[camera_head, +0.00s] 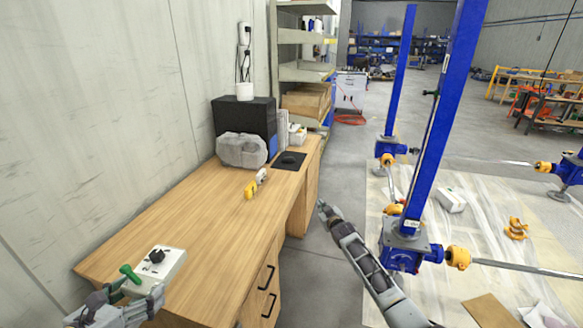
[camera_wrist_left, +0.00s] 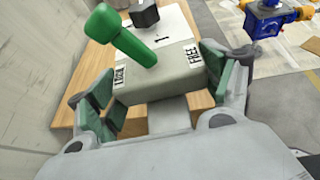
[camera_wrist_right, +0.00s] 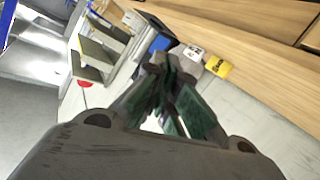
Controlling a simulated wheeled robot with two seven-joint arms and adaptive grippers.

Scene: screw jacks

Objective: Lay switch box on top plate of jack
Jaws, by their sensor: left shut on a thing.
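A blue jack with a grey plate (camera_head: 408,238) and a tall blue column stands at right. More blue jacks (camera_head: 385,150) (camera_head: 570,167) stand behind it.
A pale box (camera_head: 451,200) and yellow parts (camera_head: 515,229) lie on the floor sheet. Shafts run right from the jacks.

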